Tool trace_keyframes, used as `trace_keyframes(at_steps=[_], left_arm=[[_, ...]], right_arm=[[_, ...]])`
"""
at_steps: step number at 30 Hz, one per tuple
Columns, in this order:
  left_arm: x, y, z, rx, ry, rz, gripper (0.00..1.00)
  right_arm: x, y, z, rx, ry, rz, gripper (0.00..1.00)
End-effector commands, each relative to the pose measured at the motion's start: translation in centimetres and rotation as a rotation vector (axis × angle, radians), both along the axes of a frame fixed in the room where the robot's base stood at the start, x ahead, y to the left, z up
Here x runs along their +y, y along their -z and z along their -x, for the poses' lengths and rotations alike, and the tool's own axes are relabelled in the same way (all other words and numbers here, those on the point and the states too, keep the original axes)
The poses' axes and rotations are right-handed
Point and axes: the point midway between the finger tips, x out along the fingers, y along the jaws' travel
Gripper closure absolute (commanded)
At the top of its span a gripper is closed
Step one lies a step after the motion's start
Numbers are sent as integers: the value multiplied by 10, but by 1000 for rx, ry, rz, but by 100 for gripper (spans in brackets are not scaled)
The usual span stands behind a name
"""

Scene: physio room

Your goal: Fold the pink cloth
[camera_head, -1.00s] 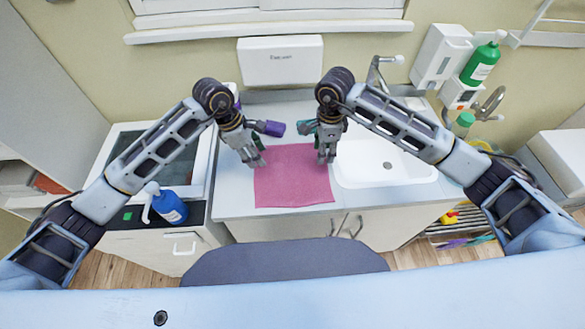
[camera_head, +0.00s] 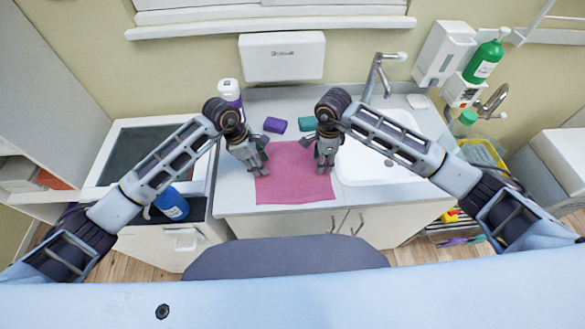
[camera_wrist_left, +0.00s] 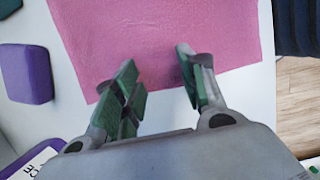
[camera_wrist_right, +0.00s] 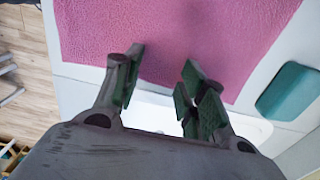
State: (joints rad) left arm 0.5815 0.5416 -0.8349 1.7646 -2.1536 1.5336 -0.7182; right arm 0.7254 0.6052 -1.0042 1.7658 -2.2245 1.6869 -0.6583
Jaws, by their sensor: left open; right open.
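The pink cloth (camera_head: 292,178) lies flat and spread out on the light counter, left of the sink. In the left wrist view the cloth (camera_wrist_left: 150,38) fills the top, with one edge under the fingers. My left gripper (camera_head: 258,170) is open at the cloth's left edge; its green-padded fingers (camera_wrist_left: 160,85) are apart with nothing between them but cloth below. My right gripper (camera_head: 323,163) is open at the cloth's right edge; its fingers (camera_wrist_right: 160,82) are apart over the cloth's edge (camera_wrist_right: 175,35). I cannot tell whether the fingertips touch the cloth.
A purple block (camera_head: 275,125) and a teal block (camera_head: 307,124) lie behind the cloth. A white bottle with a purple label (camera_head: 229,91) stands at the back left. The sink (camera_head: 372,163) and its faucet (camera_head: 376,75) are right of the cloth. A blue bottle (camera_head: 171,204) is left of the counter.

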Motion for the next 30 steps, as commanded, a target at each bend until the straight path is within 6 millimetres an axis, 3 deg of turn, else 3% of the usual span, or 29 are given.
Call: trace_keyframes(at_steps=[7,30], left_arm=[[0,13,0,0,1,0,59],[0,17,1,2,1,-2,59]], right_arm=[[0,14,1,1,-1,0,59],[0,17,0,0,-1,1,59]])
